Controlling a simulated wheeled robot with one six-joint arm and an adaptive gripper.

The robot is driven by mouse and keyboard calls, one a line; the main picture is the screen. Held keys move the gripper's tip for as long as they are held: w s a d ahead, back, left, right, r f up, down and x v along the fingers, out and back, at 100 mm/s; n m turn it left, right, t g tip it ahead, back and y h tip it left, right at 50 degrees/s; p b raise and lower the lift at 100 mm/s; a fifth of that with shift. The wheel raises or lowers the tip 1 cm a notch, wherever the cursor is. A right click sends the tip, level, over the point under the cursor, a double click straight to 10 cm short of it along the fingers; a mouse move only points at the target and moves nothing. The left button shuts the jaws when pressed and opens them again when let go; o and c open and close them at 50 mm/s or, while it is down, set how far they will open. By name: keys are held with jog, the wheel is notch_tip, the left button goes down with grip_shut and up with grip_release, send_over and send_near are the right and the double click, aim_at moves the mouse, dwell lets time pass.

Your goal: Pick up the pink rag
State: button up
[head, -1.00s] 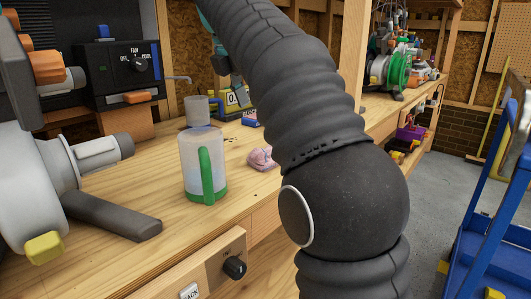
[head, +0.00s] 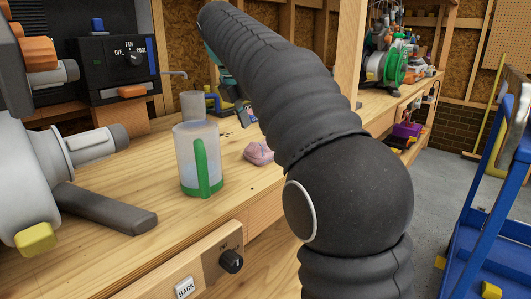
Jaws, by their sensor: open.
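The pink rag (head: 259,153) lies crumpled on the wooden workbench (head: 130,262), to the right of a clear jug (head: 197,150) with a green handle. My arm rises close to the rag's right side in the picture. My gripper (head: 236,105) shows only in part past the arm's left edge, above and behind the rag. It is open and apart from the rag. Most of the gripper is hidden by my arm, so its exact height over the bench is hard to tell.
A grey machine with a dark lever (head: 105,210) fills the left. A blue cart (head: 470,240) stands on the floor at right. Bare bench top lies in front of the rag.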

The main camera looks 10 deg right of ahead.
aim_at(266, 147)
jog(key=f, duration=0.1)
jog(key=d+f+b, duration=0.1)
jog(key=d+f, duration=0.1)
jog(key=shift+w+d+f, duration=0.2)
jog(key=shift+w+f, duration=0.05)
jog(key=shift+f, duration=0.1)
jog(key=shift+w+d+f+b, duration=0.15)
jog(key=shift+f+b, duration=0.15)
jog(key=shift+f, duration=0.1)
jog(key=shift+f, duration=0.25)
jog(key=shift+f, duration=0.1)
grip_shut()
